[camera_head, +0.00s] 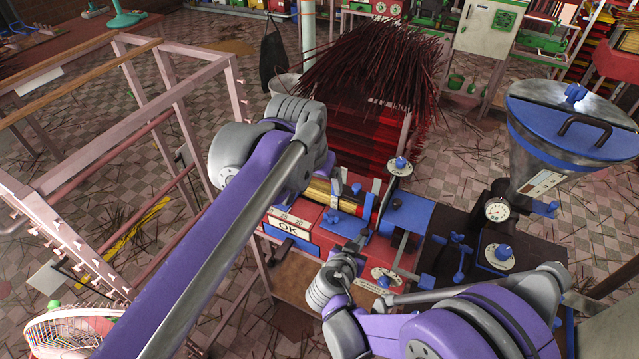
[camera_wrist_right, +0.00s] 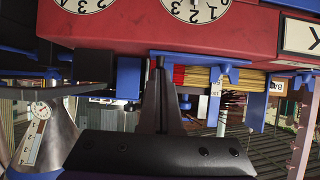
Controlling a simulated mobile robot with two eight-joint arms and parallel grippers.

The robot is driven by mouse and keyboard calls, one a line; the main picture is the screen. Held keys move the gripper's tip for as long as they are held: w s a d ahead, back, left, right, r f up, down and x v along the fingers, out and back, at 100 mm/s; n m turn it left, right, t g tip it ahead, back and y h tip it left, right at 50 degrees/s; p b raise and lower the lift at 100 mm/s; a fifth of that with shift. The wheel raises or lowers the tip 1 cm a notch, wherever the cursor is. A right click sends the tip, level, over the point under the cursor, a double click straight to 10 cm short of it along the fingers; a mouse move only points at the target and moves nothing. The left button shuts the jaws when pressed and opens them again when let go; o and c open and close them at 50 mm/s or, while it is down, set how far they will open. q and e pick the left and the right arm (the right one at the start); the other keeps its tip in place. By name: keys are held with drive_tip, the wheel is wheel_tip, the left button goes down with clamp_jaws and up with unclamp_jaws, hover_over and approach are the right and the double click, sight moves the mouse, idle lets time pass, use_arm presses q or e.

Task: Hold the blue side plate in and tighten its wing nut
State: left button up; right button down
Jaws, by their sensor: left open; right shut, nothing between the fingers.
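The blue side plate (camera_head: 345,224) is on the front of the red extruder, beside the yellow-gold barrel. It also shows in the right wrist view (camera_wrist_right: 192,61). A blue wing nut (camera_wrist_right: 226,71) sits on it; whether it is tight cannot be told. My right gripper (camera_head: 353,243) is shut and empty just in front of the plate. In the right wrist view its fingertips (camera_wrist_right: 159,66) are close to the plate's left end; contact is unclear. My left gripper (camera_head: 312,138) is open behind the barrel, away from the plate, with its fingertips largely hidden.
The red extruder body (camera_head: 310,222) bears dials and an OK label. A larger blue plate (camera_head: 408,214) stands right of the barrel. A steel hopper (camera_head: 545,150) rises at right. A bundle of incense sticks (camera_head: 370,70) stands behind. A pink frame (camera_head: 180,95) is at left.

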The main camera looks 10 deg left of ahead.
use_arm(q)
drive_tip(key=shift+s+f+b, duration=0.2)
drive_tip(key=shift+f+b, duration=0.35)
drive_tip(key=shift+f, duration=0.45)
use_arm(e)
drive_tip(key=s, duration=0.2)
drive_tip(key=s+a, duration=0.2)
drive_tip(key=s, duration=0.1)
drive_tip(key=shift+s, duration=0.3)
